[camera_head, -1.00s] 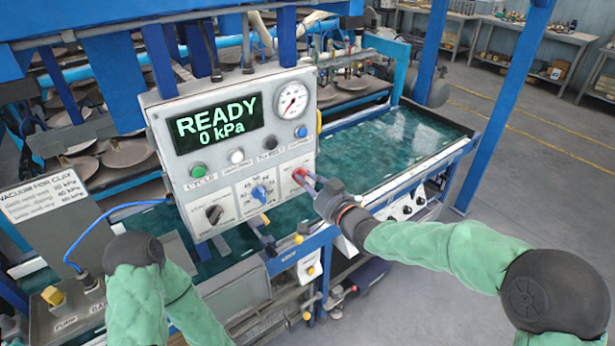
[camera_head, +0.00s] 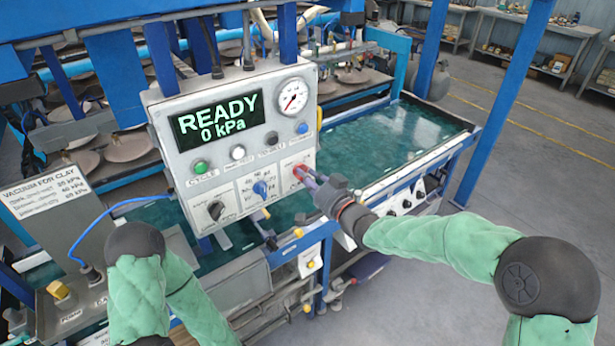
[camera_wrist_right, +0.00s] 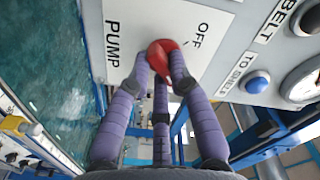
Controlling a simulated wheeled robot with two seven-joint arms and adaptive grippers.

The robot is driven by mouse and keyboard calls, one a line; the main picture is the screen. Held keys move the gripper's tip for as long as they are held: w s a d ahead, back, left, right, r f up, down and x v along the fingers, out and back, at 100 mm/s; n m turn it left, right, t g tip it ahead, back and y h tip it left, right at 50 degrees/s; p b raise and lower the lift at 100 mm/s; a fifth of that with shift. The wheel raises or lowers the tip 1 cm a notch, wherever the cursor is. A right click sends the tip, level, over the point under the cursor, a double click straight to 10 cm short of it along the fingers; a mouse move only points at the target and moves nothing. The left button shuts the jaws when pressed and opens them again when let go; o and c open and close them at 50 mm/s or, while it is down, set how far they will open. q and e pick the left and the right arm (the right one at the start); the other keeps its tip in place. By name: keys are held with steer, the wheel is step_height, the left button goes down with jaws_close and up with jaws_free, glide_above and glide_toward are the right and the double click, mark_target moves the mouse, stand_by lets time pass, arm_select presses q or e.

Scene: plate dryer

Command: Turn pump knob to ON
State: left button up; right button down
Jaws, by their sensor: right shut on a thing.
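The red pump knob (camera_head: 299,171) is at the lower right of the grey control panel (camera_head: 160,112). In the right wrist view the knob (camera_wrist_right: 163,52) sits on a white plate with the words PUMP and OFF. My right gripper (camera_head: 307,178) reaches it from the right. Its purple fingers (camera_wrist_right: 163,65) are closed around the knob and hide part of it, so its exact pointing is hard to tell. My left arm is folded at the lower left; its gripper is out of view.
The panel display (camera_head: 218,124) reads READY 0 kPa. A black knob (camera_head: 216,210) and a blue knob (camera_head: 261,188) are left of the pump knob. A blue button (camera_wrist_right: 257,82) is close to my right fingers.

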steer(key=c, duration=1.1)
jaws_free()
steer(key=shift+s+d, duration=0.1)
steer(key=v, duration=1.1)
steer(key=shift+s+d+f, duration=0.1)
steer(key=shift+s+d, duration=0.1)
steer(key=shift+s, duration=0.15)
steer(key=shift+f, duration=0.1)
steer(key=s+d+f+m+g+h, duration=0.1)
steer(key=s+d+f+g+h, duration=0.15)
steer(key=f, duration=1.15)
steer(key=s+d+f+g+h, duration=0.1)
steer(key=s+f+g+h, duration=0.2)
steer(key=f, duration=1.1)
steer(key=s+f+g, duration=0.3)
steer(key=s+f, duration=0.3)
steer(key=s+f+g, duration=0.2)
steer(key=s+f, duration=0.3)
steer(key=s, duration=0.1)
steer(key=s+a+f+g+h, duration=0.1)
steer(key=s+f+g, duration=0.2)
steer(key=s+f, duration=0.3)
steer(key=shift+s+f+n+g, duration=0.3)
steer(key=shift+s+f+g, duration=0.05)
steer(key=shift+s, duration=0.2)
